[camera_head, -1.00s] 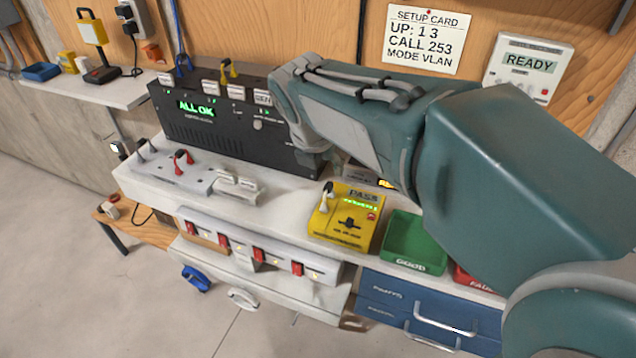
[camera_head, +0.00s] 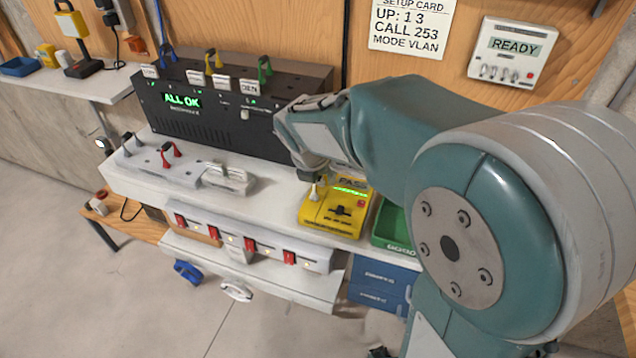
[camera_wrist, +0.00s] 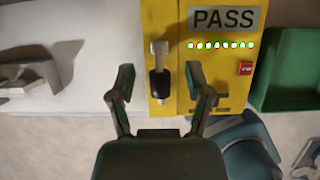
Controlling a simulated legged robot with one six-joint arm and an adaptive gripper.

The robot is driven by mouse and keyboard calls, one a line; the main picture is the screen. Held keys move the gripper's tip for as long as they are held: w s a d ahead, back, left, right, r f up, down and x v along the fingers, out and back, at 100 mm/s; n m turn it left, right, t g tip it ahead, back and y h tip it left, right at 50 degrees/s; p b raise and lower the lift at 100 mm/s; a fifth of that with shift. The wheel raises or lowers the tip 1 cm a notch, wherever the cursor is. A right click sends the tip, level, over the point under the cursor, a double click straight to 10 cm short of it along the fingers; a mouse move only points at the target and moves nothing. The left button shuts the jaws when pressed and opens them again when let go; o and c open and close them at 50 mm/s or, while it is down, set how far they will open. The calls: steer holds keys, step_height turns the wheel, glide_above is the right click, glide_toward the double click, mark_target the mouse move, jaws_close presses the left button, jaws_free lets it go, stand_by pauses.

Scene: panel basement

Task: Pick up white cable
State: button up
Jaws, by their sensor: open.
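A short white cable (camera_wrist: 159,47) with a black sleeve stands on the left part of the yellow tester (camera_wrist: 208,80), which reads PASS above a row of green lights. In the head view the white cable (camera_head: 318,189) shows as a small pale loop on the yellow tester (camera_head: 333,216). My gripper (camera_wrist: 159,76) is open, with one finger on each side of the cable, and nothing is gripped. Whether the fingers touch it cannot be told. A white coiled cable (camera_head: 236,291) also hangs below the bench front, well away from my gripper.
A green tray (camera_head: 387,228) stands right of the tester. The black unit (camera_head: 225,120) behind reads ALL OK and carries blue, yellow and green loops. Blue drawers (camera_head: 380,285) sit below.

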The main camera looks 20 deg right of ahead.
steer(key=shift+a, duration=0.2)
jaws_close()
steer(key=shift+d, duration=0.15)
steer(key=shift+r, duration=0.1)
